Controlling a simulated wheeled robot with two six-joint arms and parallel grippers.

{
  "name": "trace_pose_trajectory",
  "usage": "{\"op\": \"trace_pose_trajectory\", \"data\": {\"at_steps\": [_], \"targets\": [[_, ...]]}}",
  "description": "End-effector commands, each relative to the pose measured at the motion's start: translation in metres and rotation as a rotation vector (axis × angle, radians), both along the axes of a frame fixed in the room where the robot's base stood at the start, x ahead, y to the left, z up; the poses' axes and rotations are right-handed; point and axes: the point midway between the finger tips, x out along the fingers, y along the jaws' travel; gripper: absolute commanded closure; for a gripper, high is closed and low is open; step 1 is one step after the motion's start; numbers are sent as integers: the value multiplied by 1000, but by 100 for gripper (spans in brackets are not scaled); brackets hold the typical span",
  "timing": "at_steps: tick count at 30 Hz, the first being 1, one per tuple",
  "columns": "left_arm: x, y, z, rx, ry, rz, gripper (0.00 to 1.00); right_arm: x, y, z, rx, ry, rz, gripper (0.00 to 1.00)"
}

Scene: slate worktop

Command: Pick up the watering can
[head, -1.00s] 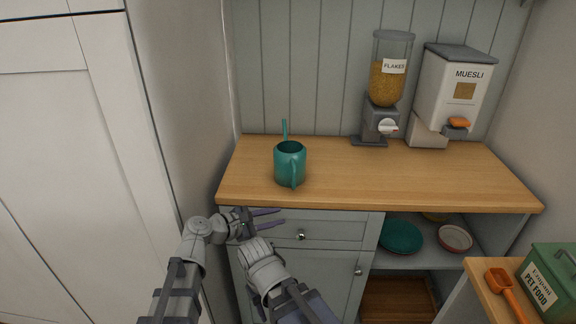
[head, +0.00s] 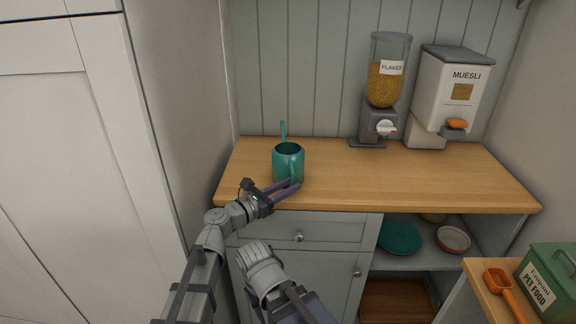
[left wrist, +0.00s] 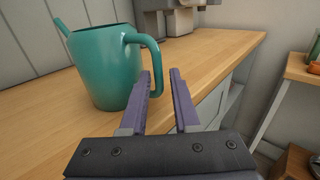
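The teal watering can (head: 286,160) stands upright on the wooden counter, its spout pointing up at the back and its handle toward me. In the left wrist view the can (left wrist: 103,70) is at the left, with its curved handle (left wrist: 153,50) to its right. My left gripper (head: 297,184) is at the counter's front edge by the handle. In the left wrist view its two fingers (left wrist: 161,76) are apart with nothing held between them. The handle's lower end is close to the left fingertip; I cannot tell whether they touch. My right gripper does not show.
A flakes dispenser (head: 384,85) and a muesli dispenser (head: 444,95) stand at the back right of the counter (head: 420,180). The counter's middle is clear. A side surface at lower right holds an orange scoop (head: 498,278) and a green pet food box (head: 550,280).

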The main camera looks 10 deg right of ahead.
Motion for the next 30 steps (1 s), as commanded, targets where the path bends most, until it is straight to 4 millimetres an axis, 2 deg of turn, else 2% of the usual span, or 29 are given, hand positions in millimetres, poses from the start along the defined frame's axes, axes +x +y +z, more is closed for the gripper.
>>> {"op": "trace_pose_trajectory", "data": {"at_steps": [5,12,20,27,30], "targets": [[9,-13,-5,0,-1,-3,70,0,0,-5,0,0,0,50],[26,-42,-7,1,0,-3,70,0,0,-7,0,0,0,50],[26,-44,-7,1,0,0,70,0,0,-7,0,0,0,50],[26,-44,-7,1,0,-1,97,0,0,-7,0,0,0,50],[26,-44,-7,1,0,-1,100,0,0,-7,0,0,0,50]]}}
